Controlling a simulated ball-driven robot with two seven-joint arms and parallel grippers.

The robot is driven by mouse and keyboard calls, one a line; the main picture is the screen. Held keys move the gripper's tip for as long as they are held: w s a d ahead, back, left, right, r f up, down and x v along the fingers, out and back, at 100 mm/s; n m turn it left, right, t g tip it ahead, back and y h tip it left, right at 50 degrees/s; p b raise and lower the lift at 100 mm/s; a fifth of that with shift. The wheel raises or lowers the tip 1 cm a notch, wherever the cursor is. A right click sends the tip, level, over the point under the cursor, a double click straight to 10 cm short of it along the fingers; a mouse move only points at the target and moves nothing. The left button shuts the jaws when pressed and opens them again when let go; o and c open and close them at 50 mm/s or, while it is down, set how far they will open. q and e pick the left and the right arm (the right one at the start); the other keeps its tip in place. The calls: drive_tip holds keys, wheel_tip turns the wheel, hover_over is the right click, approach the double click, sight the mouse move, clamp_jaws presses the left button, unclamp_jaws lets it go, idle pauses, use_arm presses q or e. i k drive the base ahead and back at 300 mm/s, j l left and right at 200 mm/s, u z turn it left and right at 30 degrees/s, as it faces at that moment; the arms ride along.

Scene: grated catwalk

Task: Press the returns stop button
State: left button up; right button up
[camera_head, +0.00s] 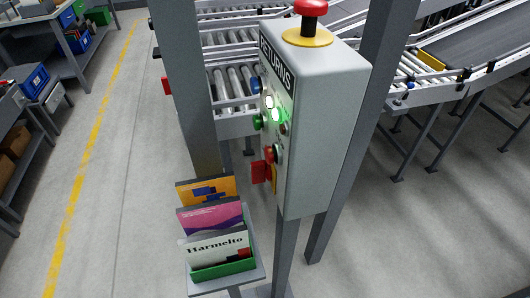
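A grey control box (325,120) labelled RETURNS (277,62) stands on a post in the middle of the view. A red mushroom button (314,8) on a dark stem rises from a yellow collar (307,37) on its top; the button's upper edge is cut off by the frame. The box's left-facing panel is seen at a steep angle. It carries a lit green button (276,115), a lit whitish one (269,102), and a smaller red button (270,154) lower down. A red tab (260,171) sticks out below that. Neither gripper is in view.
Grey uprights stand left (186,80) and right (360,125) of the box. A small tray (257,273) with upright booklets (208,217) is below left. Roller conveyors (233,82) run behind. A workbench (72,45) is far left. Open floor (125,190) lies left of the box.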

sight(271, 155)
drive_tip(key=j+z, duration=0.3)
drive_tip(key=z, duration=0.2)
drive_tip(key=j+z, duration=0.3)
drive_tip(key=z, duration=0.2)
drive_tip(key=k+j, duration=0.1)
drive_tip(key=j, duration=0.3)
drive_tip(key=k+j+z, duration=0.15)
drive_tip(key=j, duration=0.2)
drive_tip(key=k+j, duration=0.1)
drive_tip(key=j, duration=0.3)
drive_tip(key=k+j+z, duration=0.15)
drive_tip(key=j, duration=0.2)
drive_tip(key=k+j, duration=0.15)
drive_tip(key=j, duration=0.2)
drive_tip(key=i+z, duration=0.05)
